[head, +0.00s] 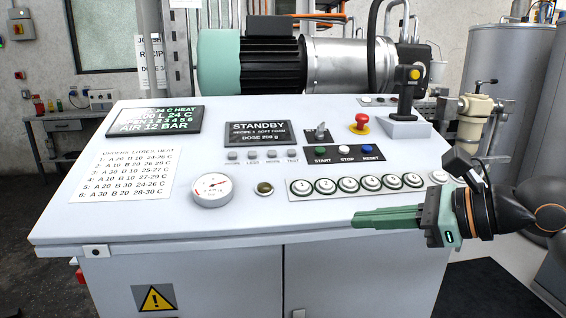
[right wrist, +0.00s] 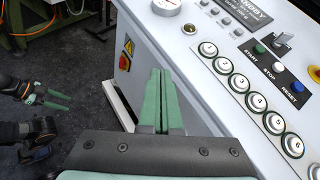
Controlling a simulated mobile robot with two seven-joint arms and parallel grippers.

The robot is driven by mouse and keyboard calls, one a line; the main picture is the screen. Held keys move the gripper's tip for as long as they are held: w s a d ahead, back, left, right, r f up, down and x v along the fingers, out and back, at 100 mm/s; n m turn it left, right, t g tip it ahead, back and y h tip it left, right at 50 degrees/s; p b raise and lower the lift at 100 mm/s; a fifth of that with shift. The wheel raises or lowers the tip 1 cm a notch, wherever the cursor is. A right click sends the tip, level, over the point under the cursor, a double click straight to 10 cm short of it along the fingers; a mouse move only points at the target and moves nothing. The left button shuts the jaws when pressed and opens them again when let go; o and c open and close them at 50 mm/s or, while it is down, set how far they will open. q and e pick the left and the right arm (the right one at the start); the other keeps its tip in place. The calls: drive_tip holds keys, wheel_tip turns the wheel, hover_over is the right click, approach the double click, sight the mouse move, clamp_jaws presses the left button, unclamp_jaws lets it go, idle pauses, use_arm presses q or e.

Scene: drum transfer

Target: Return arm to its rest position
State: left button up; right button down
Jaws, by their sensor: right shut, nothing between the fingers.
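My right gripper (head: 354,219) is shut and empty. In the head view it reaches in from the right, over the front right part of the white control console (head: 250,232), with its green fingers pointing left below the row of numbered buttons (head: 348,184). In the right wrist view the gripper (right wrist: 162,72) shows its two green fingers side by side, next to the console's front edge. My left gripper (right wrist: 68,103) shows at the left of that view, low over the dark floor, with its fingers apart and nothing between them. It is outside the head view.
The console top carries a pressure gauge (head: 212,190), a red emergency stop (head: 359,123), a joystick (head: 410,90) and a recipe sheet (head: 124,173). A motor (head: 271,63) stands behind it. Metal tanks (head: 500,60) stand at the right. Floor in front of the console looks clear.

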drive_tip(key=s+a+f+m+g+y, duration=0.1)
drive_tip(key=s+a+f+m+y, duration=0.3)
drive_tip(key=a+m+y, duration=0.35)
drive_tip(key=w+d+f+m+t+h, duration=0.1)
drive_tip(key=d+f+m+t+h, duration=0.25)
drive_tip(key=f+m, duration=0.5)
drive_tip(key=d+f+m+t+h, duration=0.2)
drive_tip(key=f+m+t+h, duration=0.3)
drive_tip(key=m, duration=0.6)
drive_tip(key=w+d+f+m+t+h, duration=0.1)
drive_tip(key=d+f+m+t+h, duration=0.15)
drive_tip(key=f+m, duration=0.65)
drive_tip(key=s+f+m+g+h, duration=0.4)
drive_tip(key=s+f+m+g, duration=0.6)
drive_tip(key=s+f, duration=0.9)
use_arm(q)
wheel_tip(320, 180, up, 10)
drive_tip(key=s+a+p, duration=0.2)
drive_tip(key=p, duration=1.3)
drive_tip(key=shift+a+n+y, duration=0.4)
use_arm(e)
drive_tip(key=w+d+r+m+t+h, duration=0.1)
drive_tip(key=d+r, duration=0.2)
drive_tip(key=r, duration=0.6)
drive_tip(key=shift+d+r+m+t, duration=0.15)
drive_tip(key=shift+r+m+t, duration=0.2)
drive_tip(key=shift+m+t, duration=0.05)
